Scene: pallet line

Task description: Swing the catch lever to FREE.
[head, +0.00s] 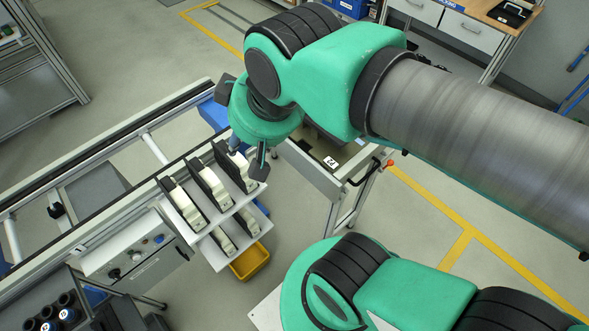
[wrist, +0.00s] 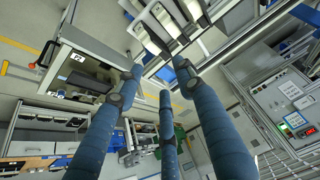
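A black lever with an orange-red knob (head: 390,163), likely the catch lever, sticks out at the right end of the bench marked P2 in the head view. It also shows at the left edge of the wrist view as a bent black lever (wrist: 47,54). No FREE marking can be read. My gripper (head: 250,160) is well to the left of the lever, close over a rack of white-and-black parts. Its three blue fingers stand apart in the wrist view (wrist: 162,80), with nothing visible between them. Whether a fingertip touches the rack is unclear.
The rack (head: 212,250) stands beside the conveyor rail, with a yellow bin (head: 250,262) below. A control box (head: 140,262) with knobs is to its left. The P2 bench (head: 318,176) lies right of my gripper, under my arm.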

